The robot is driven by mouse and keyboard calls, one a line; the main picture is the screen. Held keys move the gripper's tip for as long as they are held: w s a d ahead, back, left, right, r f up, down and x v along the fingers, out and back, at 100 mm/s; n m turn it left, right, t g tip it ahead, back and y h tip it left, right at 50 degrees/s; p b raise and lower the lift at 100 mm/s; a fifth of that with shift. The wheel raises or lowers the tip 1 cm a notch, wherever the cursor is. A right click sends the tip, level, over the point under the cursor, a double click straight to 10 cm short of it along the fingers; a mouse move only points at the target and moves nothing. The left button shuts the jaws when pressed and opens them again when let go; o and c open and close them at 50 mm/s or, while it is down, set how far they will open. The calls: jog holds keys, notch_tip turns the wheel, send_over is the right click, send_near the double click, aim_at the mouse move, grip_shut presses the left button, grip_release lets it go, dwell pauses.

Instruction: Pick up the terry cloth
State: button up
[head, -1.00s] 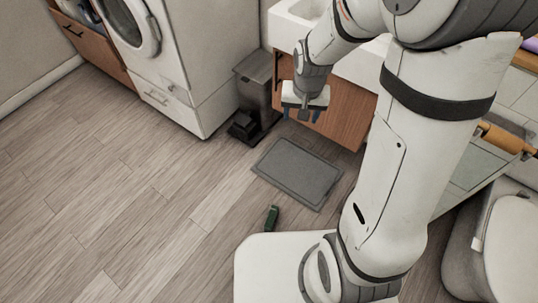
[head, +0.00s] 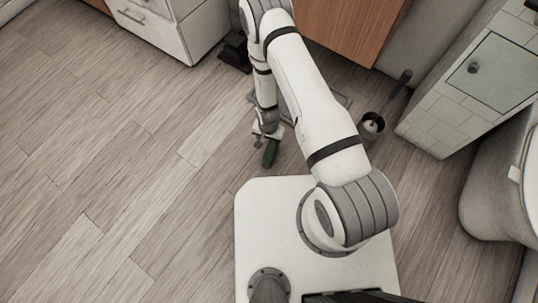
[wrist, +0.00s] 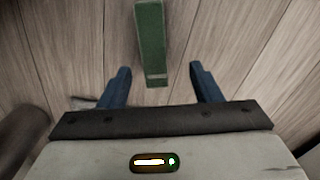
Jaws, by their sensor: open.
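The terry cloth appears to be the long, narrow dark green item on the wood floor (head: 270,154), just in front of my white base. In the wrist view the green item (wrist: 151,40) lies lengthwise, with a pale band near its closer end. My gripper (head: 267,138) is low over the floor at its far end. In the wrist view my gripper's two blue fingers (wrist: 159,73) are spread apart with nothing held between them. The near end of the green item reaches between the finger lines; no contact shows.
A grey mat (head: 341,99) lies behind my arm, mostly covered by it. A dark holder with a handle (head: 371,127) stands right of my arm. A black pedal bin base (head: 236,52) is at the back. The floor to the left is clear.

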aim_at(270, 147)
jog(key=f, duration=0.2)
jog(key=f+b, duration=0.1)
jog(key=f, duration=0.1)
jog(key=shift+s, duration=0.4)
jog(key=f+b, duration=0.1)
jog(key=f, duration=0.1)
jog(key=f+b, duration=0.1)
jog(key=f, duration=0.1)
jog(key=f+b, duration=0.1)
jog(key=f, duration=0.1)
jog(key=shift+w+d, duration=0.1)
jog(key=shift+d, duration=0.25)
jog(key=shift+r, duration=0.1)
jog(key=c, duration=1.1)
jog(key=shift+c, duration=0.2)
jog(key=shift+r, duration=0.15)
